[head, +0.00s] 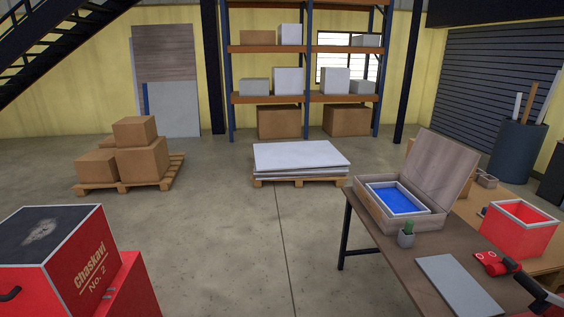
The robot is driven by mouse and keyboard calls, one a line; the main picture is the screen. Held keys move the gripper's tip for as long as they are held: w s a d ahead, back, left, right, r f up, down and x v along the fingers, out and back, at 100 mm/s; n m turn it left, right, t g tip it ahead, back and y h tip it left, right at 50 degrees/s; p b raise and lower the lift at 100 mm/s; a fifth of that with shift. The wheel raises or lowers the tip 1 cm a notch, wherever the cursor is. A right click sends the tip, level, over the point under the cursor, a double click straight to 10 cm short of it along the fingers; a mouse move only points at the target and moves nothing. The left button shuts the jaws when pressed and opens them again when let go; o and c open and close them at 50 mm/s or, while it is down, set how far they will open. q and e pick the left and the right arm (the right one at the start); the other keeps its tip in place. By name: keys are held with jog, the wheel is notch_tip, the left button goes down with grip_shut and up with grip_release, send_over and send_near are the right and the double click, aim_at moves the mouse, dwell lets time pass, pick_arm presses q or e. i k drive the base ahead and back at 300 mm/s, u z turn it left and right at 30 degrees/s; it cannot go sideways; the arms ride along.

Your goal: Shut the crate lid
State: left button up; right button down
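The crate (374,212) is a wooden box at the left end of the brown table on the right side of the head view. Its lid (446,164) stands open, tilted up and back along the far right side of the crate. A light-rimmed tray with a blue inside (394,197) sits in the crate's opening.
A grey panel (455,284), a red and black object (492,263) and a red open bin (520,228) are to the right. A red box (70,250) stands lower left. Open floor lies between.

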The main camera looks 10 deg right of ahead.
aim_at(441, 168)
jog(key=i, duration=1.25)
jog(key=z, duration=1.7)
jog(key=i, duration=0.75)
jog(key=u, duration=0.05)
